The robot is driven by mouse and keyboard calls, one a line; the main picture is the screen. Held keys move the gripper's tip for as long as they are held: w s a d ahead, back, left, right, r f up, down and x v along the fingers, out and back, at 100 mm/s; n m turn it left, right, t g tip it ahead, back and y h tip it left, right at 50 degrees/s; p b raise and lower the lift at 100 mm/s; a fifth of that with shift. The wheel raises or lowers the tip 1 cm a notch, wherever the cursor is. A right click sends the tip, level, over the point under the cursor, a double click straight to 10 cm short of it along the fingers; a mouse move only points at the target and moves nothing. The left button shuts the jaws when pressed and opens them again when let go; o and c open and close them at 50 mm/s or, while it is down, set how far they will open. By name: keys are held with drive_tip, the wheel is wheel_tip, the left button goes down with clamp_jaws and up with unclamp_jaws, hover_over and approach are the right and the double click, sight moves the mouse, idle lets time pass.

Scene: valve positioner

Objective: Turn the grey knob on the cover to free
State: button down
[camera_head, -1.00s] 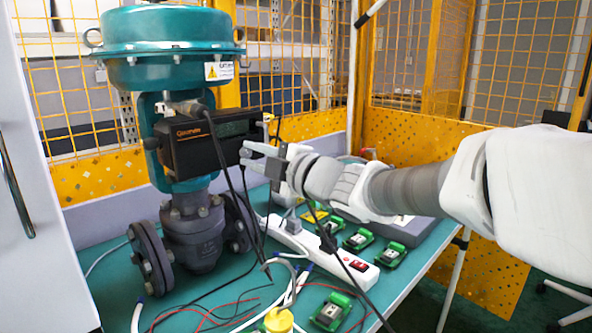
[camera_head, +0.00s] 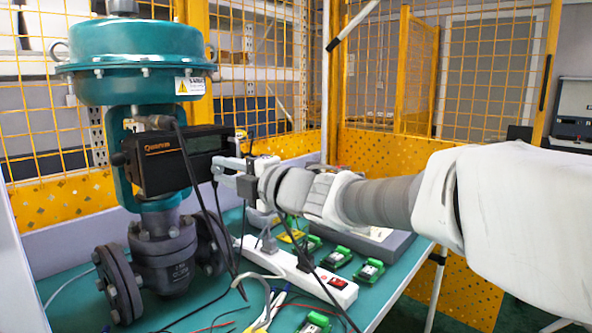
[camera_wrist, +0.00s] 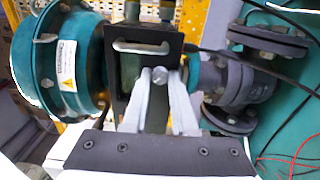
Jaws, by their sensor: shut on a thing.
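The black valve positioner (camera_head: 165,158) is mounted on the teal valve, its display face towards the head camera. In the wrist view, its dark cover (camera_wrist: 118,72) has a silver handle, and the round grey knob (camera_wrist: 160,75) sits below it. My gripper (camera_wrist: 161,84) has its two pale fingers on either side of the knob, shut on it. In the head view, my gripper (camera_head: 217,170) is at the positioner's right end, where the knob is hidden. I cannot read any mark showing the knob's position.
The teal actuator dome (camera_head: 135,60) is above the positioner and the flanged valve body (camera_head: 165,260) below. Black cables hang close to my gripper. A white power strip (camera_head: 300,275) and several green modules (camera_head: 337,257) lie on the teal table. Yellow mesh fencing stands behind.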

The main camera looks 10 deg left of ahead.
drive_tip(key=c, duration=1)
unclamp_jaws()
drive_tip(key=p+v, duration=0.3)
drive_tip(key=v, duration=1.4)
drive_tip(key=shift+s+d, duration=0.15)
drive_tip(key=shift+d, duration=0.05)
